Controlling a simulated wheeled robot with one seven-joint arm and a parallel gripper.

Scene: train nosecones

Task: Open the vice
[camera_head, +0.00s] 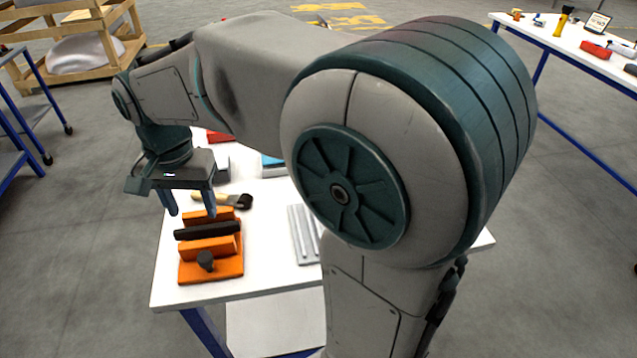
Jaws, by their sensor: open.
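An orange vice (212,270) stands at the left front of the white table. A long black bar (207,231) lies across it between its orange jaws. A dark round knob (206,260) shows at its near end. My gripper (191,207) points down above the far end of the vice. Its two blue fingers are apart with nothing seen between them. From this angle I cannot tell whether a finger touches the vice.
The white table (270,206) also holds a brush (222,200) behind the vice and a ridged grey metal piece (304,234) to its right. My arm hides much of the table. Another table (560,38) stands at far right, and a wooden rack (85,50) at far left.

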